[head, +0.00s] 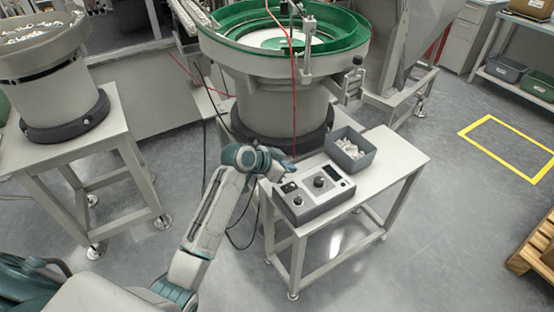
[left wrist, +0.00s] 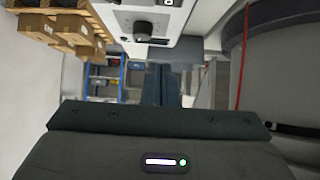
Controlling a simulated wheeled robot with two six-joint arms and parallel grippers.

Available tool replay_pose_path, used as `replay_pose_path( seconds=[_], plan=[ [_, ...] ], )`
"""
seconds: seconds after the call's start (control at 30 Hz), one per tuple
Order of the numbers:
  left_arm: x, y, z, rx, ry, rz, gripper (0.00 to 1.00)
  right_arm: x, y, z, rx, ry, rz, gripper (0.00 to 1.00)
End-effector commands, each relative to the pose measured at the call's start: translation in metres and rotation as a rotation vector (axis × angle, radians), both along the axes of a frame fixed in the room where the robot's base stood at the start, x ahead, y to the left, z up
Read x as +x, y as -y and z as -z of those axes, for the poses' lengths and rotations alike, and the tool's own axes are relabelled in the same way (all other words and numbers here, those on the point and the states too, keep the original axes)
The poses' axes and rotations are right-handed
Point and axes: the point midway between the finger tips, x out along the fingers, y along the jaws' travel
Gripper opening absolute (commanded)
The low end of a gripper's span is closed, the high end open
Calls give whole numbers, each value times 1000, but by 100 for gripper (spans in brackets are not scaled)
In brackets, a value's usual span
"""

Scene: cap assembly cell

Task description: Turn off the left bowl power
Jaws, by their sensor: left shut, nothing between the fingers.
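A grey control box (head: 316,198) sits on the front of the metal table under the green-rimmed bowl (head: 214,33). Its top has a large black knob (head: 323,182), a dark display (head: 334,170) and a small dark switch (head: 289,187) at the left end. My left gripper (head: 288,168) is shut and empty, just behind the box's left end; contact cannot be told. In the left wrist view the shut fingers (left wrist: 162,86) point away, and the control box (left wrist: 178,17) with its knob (left wrist: 143,30) shows at the top. My right gripper is not in view.
A grey bin (head: 367,160) of white parts stands right behind the box. A red cable (head: 294,100) hangs down beside the gripper. Another bowl feeder (head: 50,88) stands on its own table at the left.

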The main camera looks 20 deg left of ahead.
Motion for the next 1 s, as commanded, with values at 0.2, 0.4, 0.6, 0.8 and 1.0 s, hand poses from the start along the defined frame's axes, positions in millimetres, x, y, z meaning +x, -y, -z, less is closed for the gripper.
replay_pose_path(
  seconds=[0.2,0.4,0.6,0.8,1.0],
  plan=[
    [-21,-16,-33,3,3,1,0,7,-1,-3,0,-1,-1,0],
    [-30,-23,-48,1,0,1,0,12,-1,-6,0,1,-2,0],
    [-32,-24,-50,0,0,1,0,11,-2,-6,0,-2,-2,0],
    [-31,-24,-50,0,0,1,0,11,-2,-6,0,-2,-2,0],
    [-34,-23,-47,2,-6,-3,0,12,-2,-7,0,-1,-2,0]
  ],
)
